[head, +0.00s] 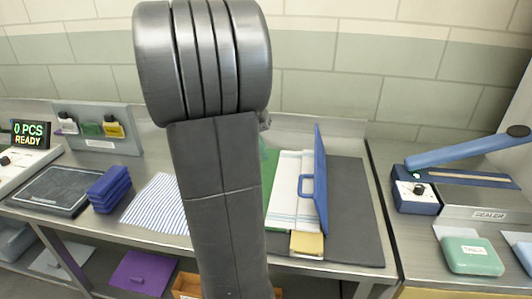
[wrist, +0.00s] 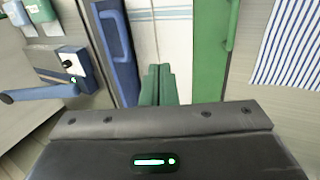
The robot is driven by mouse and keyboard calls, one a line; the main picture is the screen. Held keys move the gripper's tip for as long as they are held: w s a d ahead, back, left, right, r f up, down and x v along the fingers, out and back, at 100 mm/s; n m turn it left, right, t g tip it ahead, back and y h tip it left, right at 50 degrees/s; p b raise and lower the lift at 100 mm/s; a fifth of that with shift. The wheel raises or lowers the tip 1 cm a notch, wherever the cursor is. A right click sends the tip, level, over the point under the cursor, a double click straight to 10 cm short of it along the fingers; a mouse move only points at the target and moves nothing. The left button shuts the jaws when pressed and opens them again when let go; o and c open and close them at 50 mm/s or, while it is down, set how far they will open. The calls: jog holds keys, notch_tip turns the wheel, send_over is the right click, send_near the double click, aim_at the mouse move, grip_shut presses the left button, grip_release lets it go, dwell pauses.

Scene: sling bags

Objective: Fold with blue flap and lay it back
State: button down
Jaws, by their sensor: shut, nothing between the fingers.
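The blue flap (head: 320,180) stands up on edge at the right of the white cloth (head: 291,188) in the head view, its handle facing the cloth. It also shows at the left of the wrist view (wrist: 127,70). A green flap (wrist: 210,60) lies along the cloth's other side, partly hidden by my arm in the head view. The cloth (wrist: 174,40) shows between the two flaps. My gripper (wrist: 159,70) is shut and empty, its green fingers over the cloth between the flaps, apart from the blue flap's handle. In the head view my arm hides most of it.
A dark mat (head: 352,220) lies right of the blue flap. A yellow block (head: 307,244) sits at the cloth's front end. A striped cloth (head: 155,204) and a blue stack (head: 110,188) lie left. A sealer (head: 468,180) stands on the right bench.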

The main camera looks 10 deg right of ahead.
jog(key=s+d+f, duration=0.2)
jog(key=d+f, duration=0.4)
jog(key=d, duration=0.1)
jog(key=shift+s+d+f+p, duration=0.15)
jog(key=shift+f+p, duration=0.25)
jog(key=shift+r, duration=0.1)
